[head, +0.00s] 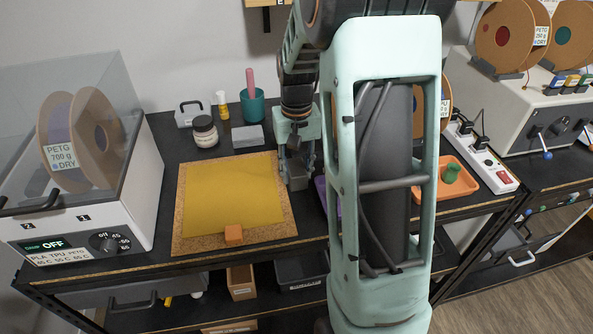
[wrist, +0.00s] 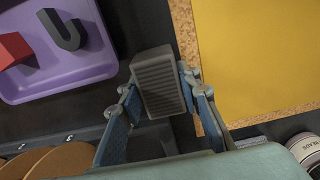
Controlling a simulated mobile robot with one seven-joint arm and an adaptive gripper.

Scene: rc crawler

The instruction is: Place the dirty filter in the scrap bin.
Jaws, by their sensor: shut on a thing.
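A grey ribbed block (wrist: 158,82), which looks like the dirty filter, is between the two fingers of my gripper (wrist: 160,98) in the wrist view. My gripper is shut on it. In the head view my gripper (head: 297,150) hangs by the right edge of the yellow mat (head: 230,190), with the block (head: 297,180) low between its fingers. I cannot tell whether the block touches the bench. No bin is clearly marked as the scrap bin; brown boxes (head: 241,283) and a dark bin (head: 300,277) show on the lower shelf.
A purple tray (wrist: 88,93) with a red piece and a dark hook-shaped piece lies beside my gripper. An orange tray (head: 480,185) is at right. An orange cube (head: 234,235) sits at the mat's front. A jar (head: 205,131) and a teal cup (head: 253,106) stand behind.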

